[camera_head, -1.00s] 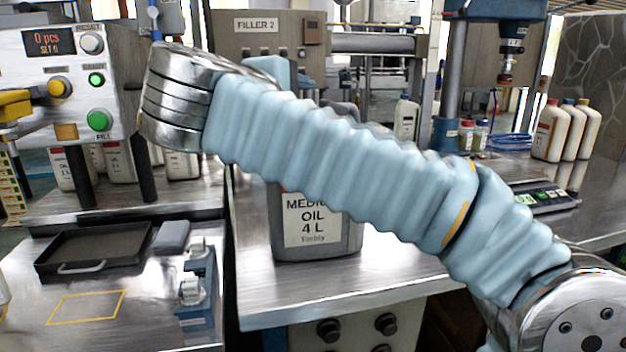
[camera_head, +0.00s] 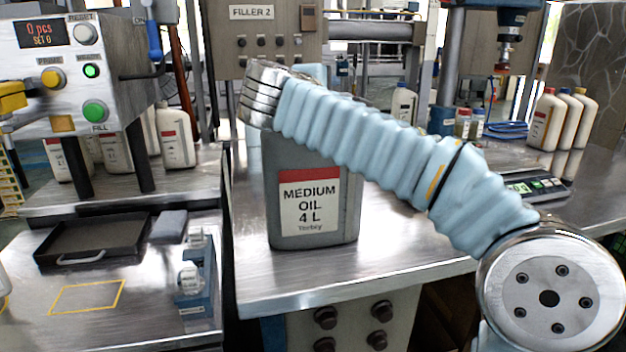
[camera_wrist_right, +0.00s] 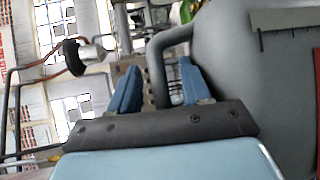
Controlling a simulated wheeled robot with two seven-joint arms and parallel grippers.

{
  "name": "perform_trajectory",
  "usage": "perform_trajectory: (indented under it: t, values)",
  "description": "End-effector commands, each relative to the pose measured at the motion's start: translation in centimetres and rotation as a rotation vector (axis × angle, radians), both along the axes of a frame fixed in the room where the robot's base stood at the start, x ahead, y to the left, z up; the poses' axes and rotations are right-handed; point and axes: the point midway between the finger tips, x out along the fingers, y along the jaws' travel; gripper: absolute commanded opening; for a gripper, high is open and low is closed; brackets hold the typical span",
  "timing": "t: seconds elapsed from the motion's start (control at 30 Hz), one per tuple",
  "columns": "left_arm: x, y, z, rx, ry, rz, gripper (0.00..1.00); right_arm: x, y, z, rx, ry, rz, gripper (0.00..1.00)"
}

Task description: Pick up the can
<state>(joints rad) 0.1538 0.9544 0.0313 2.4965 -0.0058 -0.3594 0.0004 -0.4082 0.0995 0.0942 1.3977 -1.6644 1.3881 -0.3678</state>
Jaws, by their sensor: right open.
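The can is a grey jug (camera_head: 335,228) with a red and white label reading "MEDIUM OIL 4 L". It stands upright on the metal bench, and my right arm covers its top in the head view. In the right wrist view the can's body (camera_wrist_right: 225,70) fills the right side, with its looped handle (camera_wrist_right: 158,72) beside it. My right gripper (camera_wrist_right: 160,66) is open, its two blue fingers apart. The handle shows between the fingers in that view; I cannot tell whether they are around it or short of it. My left gripper is not in view.
The filler panel (camera_head: 262,45) stands behind the can. A control box (camera_head: 80,85) and a black tray (camera_head: 95,242) are on the left. White bottles (camera_head: 560,122) and a scale (camera_head: 535,188) are on the right. The bench in front of the can is clear.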

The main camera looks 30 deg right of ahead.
Motion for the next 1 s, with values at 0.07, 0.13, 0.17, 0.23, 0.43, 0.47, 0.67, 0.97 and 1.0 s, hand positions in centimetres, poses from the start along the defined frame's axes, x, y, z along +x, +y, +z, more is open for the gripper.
perform_trajectory:
  t: [0.07, 0.13, 0.17, 0.23, 0.43, 0.47, 0.67, 0.97, 1.0]
  values:
    - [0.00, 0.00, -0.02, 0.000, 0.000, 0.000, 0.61, 0.01, 0.01, -0.02, 0.000, 0.000, 0.000, 0.47]
    - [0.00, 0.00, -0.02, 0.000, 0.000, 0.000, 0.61, 0.01, 0.02, -0.02, 0.000, 0.000, 0.000, 0.47]
    - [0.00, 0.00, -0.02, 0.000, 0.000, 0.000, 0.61, 0.00, 0.03, -0.02, 0.000, 0.000, 0.001, 0.44]
    - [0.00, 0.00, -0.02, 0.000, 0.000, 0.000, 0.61, -0.01, 0.04, -0.02, 0.000, 0.000, 0.001, 0.34]
    - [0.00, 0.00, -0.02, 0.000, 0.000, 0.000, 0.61, -0.01, 0.05, -0.03, 0.000, 0.000, 0.001, 0.03]
    - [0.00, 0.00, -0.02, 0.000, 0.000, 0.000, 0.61, -0.01, 0.05, -0.03, 0.000, 0.000, 0.001, 0.00]
    - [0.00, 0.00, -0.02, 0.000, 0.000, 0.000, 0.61, -0.02, 0.06, 0.01, 0.000, 0.000, 0.001, 0.00]
    - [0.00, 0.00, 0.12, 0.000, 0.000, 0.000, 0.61, -0.02, 0.06, 0.60, 0.001, -0.001, 0.001, 0.00]
    - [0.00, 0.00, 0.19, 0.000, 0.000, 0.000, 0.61, -0.02, 0.08, 0.94, 0.001, -0.001, 0.001, 0.00]
